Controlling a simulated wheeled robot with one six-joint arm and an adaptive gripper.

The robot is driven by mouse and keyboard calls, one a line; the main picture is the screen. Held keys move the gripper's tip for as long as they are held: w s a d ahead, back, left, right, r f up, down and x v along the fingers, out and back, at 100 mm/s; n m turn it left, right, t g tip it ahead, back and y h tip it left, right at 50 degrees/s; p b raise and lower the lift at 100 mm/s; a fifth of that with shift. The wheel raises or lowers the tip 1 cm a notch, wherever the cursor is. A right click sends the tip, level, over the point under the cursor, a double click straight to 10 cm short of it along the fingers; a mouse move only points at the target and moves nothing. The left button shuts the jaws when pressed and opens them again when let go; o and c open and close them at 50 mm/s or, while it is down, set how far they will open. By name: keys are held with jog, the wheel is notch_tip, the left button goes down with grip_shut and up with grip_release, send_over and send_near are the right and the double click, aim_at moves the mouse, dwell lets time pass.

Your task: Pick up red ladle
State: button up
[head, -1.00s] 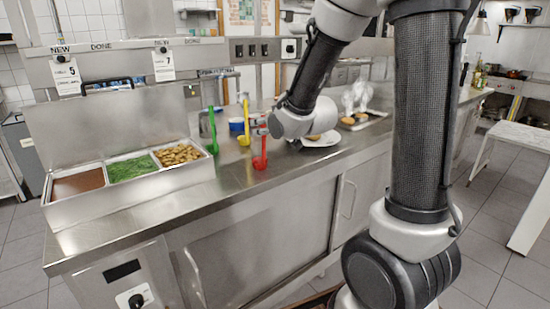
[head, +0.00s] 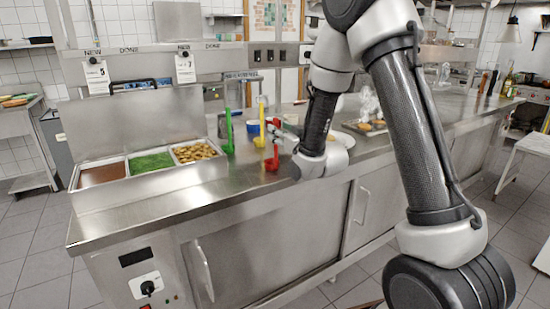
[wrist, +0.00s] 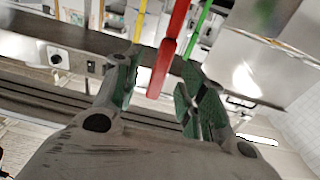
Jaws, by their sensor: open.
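The red ladle (head: 273,156) stands upright on the steel counter, its bowl end down near the front edge. The green ladle (head: 228,132) and yellow ladle (head: 261,122) stand upright behind and to the left.
A steel container (head: 205,180) with several food compartments stands left on the counter (head: 235,196). A white plate (head: 345,137) and a tray with buns (head: 366,128) are to the right, partly behind my arm.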

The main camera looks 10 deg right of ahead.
jog(key=x, duration=0.3)
jog(key=shift+w+a, duration=0.1)
jog(key=shift+w, duration=0.15)
grip_shut()
jog(key=shift+r, duration=0.1)
